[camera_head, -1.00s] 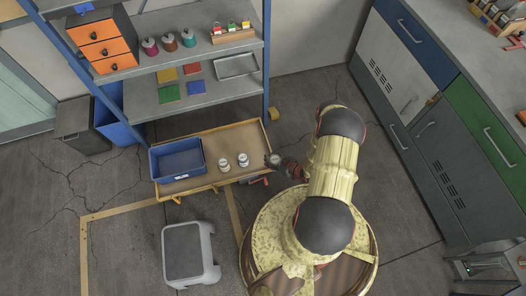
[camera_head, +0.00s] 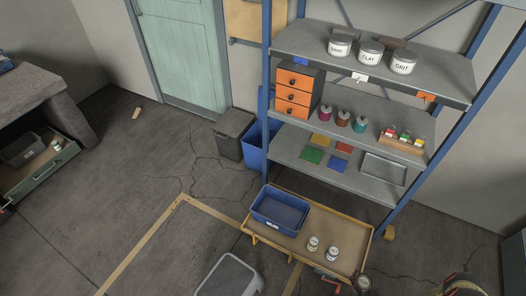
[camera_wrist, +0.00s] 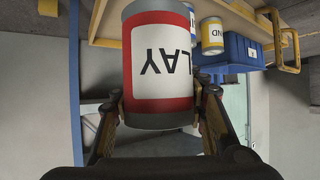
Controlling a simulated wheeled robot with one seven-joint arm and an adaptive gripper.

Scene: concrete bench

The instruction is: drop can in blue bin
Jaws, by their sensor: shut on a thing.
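My gripper (camera_wrist: 160,108) is shut around a can with a red band and a white label (camera_wrist: 160,65), lettered in part "LAY", in the wrist view. In the head view the held can (camera_head: 363,283) is at the bottom edge, off the right end of a low wooden table; the gripper around it is mostly cut off. A blue open bin (camera_head: 280,212) sits on the table's left part and looks empty. It also shows in the wrist view (camera_wrist: 240,50), beyond the can. Two other cans (camera_head: 312,243) (camera_head: 332,254) stand on the table, right of the bin.
The low table (camera_head: 345,225) has a raised yellow rim. A shelf rack (camera_head: 350,180) stands behind it. A taller blue bin (camera_head: 255,150) and a grey bin (camera_head: 233,133) stand on the floor by the rack. A grey stool (camera_head: 230,278) stands in front.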

